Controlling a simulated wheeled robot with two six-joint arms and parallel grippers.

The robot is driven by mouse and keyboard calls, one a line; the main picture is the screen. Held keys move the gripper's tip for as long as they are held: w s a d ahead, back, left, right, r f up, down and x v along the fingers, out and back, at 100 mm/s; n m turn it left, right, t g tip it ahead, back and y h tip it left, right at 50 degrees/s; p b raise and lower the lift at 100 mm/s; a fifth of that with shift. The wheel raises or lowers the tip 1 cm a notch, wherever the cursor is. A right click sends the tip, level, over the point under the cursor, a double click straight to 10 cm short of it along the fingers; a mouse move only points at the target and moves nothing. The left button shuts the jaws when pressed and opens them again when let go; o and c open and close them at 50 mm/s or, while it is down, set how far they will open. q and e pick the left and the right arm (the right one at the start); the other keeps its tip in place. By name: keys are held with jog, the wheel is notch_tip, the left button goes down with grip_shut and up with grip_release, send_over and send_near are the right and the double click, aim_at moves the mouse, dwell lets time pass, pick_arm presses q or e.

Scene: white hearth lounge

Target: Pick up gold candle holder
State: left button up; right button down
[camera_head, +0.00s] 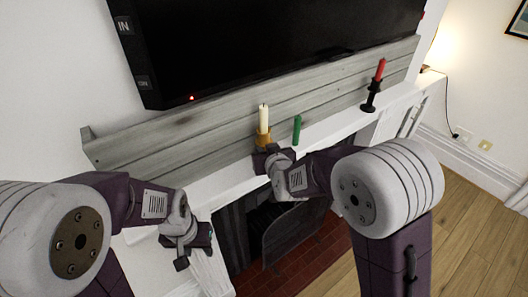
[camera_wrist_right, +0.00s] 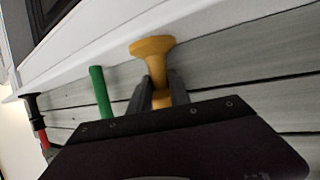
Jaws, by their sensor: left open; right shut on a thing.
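The gold candle holder (camera_head: 263,136) with a cream candle (camera_head: 263,115) stands upright over the white mantel in the head view. My right gripper (camera_head: 264,148) is at its lower part and shut on it. In the right wrist view the gold candle holder (camera_wrist_right: 153,47) shows its flared base, with its stem between the two dark fingers of the right gripper (camera_wrist_right: 160,92). I cannot tell whether the base touches the mantel. My left gripper (camera_head: 190,250) is open and empty, low in front of the mantel at the left.
A green candle (camera_head: 297,129) stands just right of the gold holder. A black holder (camera_head: 370,97) with a red candle stands further right on the white mantel (camera_head: 335,122). A grey plank backing and a television (camera_head: 270,40) are behind. The fireplace screen (camera_head: 292,240) is below.

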aim_at(265, 137)
jog(key=shift+r, duration=0.2)
dwell(0.6)
notch_tip(265, 137, up, 4)
jog(key=shift+r, duration=0.1)
jog(key=d+r+p, duration=0.1)
jog(key=d+r, duration=0.2)
jog(key=d, duration=0.3)
jog(key=w+d+r+p, duration=0.1)
jog(key=d+r, duration=0.2)
jog(key=d, duration=0.2)
jog(key=shift+d+r, duration=0.3)
jog(key=shift+d, duration=0.05)
jog(key=shift+w, duration=0.1)
jog(key=shift+r, duration=0.1)
